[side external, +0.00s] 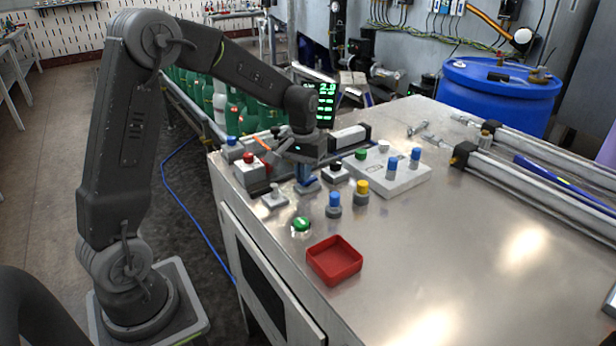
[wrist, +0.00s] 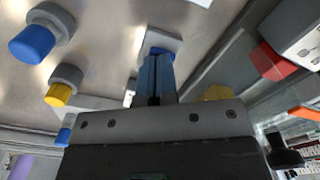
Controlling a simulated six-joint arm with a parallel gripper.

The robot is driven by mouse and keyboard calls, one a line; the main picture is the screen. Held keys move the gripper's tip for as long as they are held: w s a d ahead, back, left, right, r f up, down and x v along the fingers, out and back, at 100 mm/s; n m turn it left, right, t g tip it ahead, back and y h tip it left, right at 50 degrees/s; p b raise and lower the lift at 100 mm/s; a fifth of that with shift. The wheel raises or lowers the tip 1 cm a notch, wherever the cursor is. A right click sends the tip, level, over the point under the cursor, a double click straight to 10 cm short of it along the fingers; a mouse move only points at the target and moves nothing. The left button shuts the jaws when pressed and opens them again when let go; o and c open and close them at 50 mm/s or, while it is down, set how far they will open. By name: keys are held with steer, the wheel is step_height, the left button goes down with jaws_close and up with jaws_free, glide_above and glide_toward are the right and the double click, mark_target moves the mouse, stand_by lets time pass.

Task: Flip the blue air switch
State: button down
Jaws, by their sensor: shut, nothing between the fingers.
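My gripper (side external: 306,178) points down over the panel near the table's left edge, its fingers together with nothing held. In the wrist view the closed fingers (wrist: 157,72) reach a small light-grey plate with a blue part (wrist: 161,47), which appears to be the blue air switch. In the side view its grey base (side external: 309,187) shows just below the fingertips. My fingers hide most of the blue part, so I cannot tell whether they touch it or which way it is tilted.
A grey switch (side external: 273,198) and a green button (side external: 301,224) are close by on the left and front. Blue (side external: 334,205) and yellow (side external: 362,192) cylinders stand to the right. A red button box (side external: 250,170) is on the left. A red tray (side external: 335,262) lies in front.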

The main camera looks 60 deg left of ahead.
steer(key=shift+r, duration=3.45)
steer(key=shift+s+d+r, duration=0.1)
steer(key=s+d+r+m+t, duration=0.2)
steer(key=s+d+m, duration=0.1)
steer(key=s+d, duration=0.4)
steer(key=s+d+r+m+t, duration=0.2)
steer(key=s+d, duration=0.4)
steer(key=s, duration=0.7)
steer(key=shift+s+d+r+m+t, duration=0.2)
steer(key=shift+d+r+m+t, duration=0.25)
steer(key=shift+t, duration=0.35)
steer(key=shift+a+f, duration=0.1)
steer(key=shift+f, duration=0.05)
